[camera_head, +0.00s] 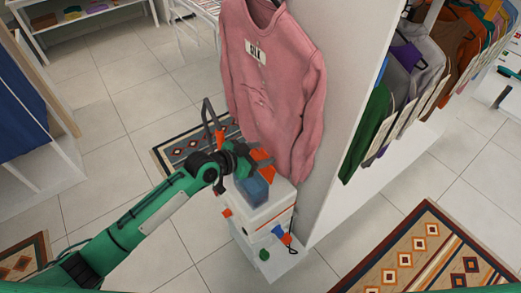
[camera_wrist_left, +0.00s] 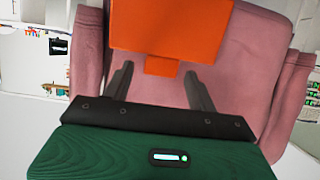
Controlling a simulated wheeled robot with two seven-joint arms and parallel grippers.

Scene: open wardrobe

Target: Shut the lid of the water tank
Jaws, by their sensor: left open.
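My left gripper (camera_head: 247,162) is above the white appliance (camera_head: 270,212), beside an orange flap (camera_head: 266,174) that looks like the tank's lid. A dark blue water tank (camera_head: 255,190) sits on top of the appliance. In the left wrist view the orange lid (camera_wrist_left: 170,25) stands raised, with a small tab at its lower edge. The left gripper's fingers (camera_wrist_left: 160,84) are spread apart with nothing between them. The tab is close to the gap between them; I cannot tell whether they touch. My right gripper is out of view.
A pink sweatshirt (camera_head: 275,80) hangs right behind the appliance, against the white wardrobe side (camera_head: 340,100). A grey curved pipe (camera_head: 211,122) rises beside the gripper. Clothes hang at the right. Patterned rugs (camera_head: 425,250) lie on the tiles. The floor at left is mostly clear.

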